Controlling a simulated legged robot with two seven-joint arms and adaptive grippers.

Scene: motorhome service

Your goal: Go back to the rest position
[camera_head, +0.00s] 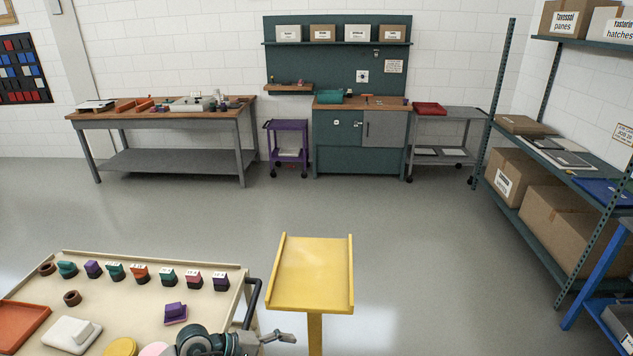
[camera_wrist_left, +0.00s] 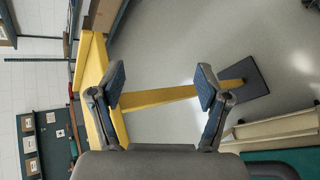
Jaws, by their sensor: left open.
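My left gripper (camera_head: 280,338) is at the bottom of the head view, just past the right edge of the cream cart and beside the yellow stand's post. In the left wrist view my left gripper (camera_wrist_left: 160,80) has its two fingers spread wide apart with nothing between them. Behind the fingers in that view are the yellow stand's post (camera_wrist_left: 160,97) and its dark foot (camera_wrist_left: 250,82). My right gripper is not in view.
A cream cart (camera_head: 150,262) with several coloured pieces stands at front left, its dark handle (camera_head: 252,300) near my arm. A yellow stand (camera_head: 312,270) is right of it. Shelves (camera_head: 560,165) line the right. A workbench (camera_head: 160,112) stands behind. Mid-floor is clear.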

